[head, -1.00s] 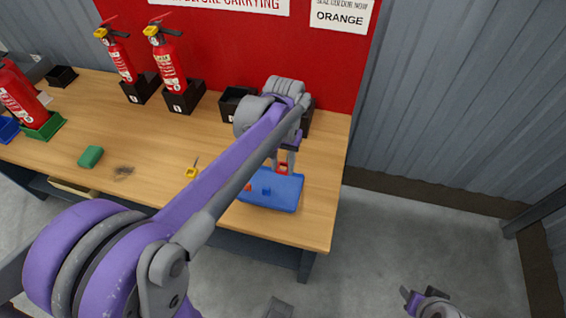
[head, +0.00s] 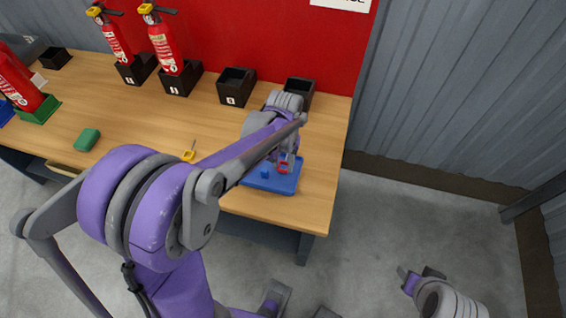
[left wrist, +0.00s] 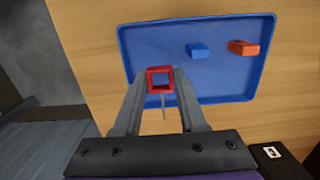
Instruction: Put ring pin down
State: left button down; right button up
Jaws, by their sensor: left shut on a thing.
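My left gripper (head: 284,166) is shut on a red ring pin (left wrist: 160,79), a square red ring with a thin grey pin. I cannot tell whether the ring pin touches the tray. A small blue piece (left wrist: 198,51) and an orange piece (left wrist: 243,48) lie in the tray. My right gripper (head: 418,274) looks open and empty, low over the floor at the right.
The wooden table (head: 325,170) carries a yellow ring pin (head: 189,155), a green block (head: 87,139), red extinguishers (head: 168,45) in holders, and empty black holders (head: 236,87) at the back. The red board (head: 270,40) stands behind. The table's right edge is near the tray.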

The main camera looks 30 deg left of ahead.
pick_arm(q)
jog(key=shift+f+b, duration=0.5)
jog(key=shift+f, duration=0.05)
jog(key=shift+c, duration=2.3)
grip_release()
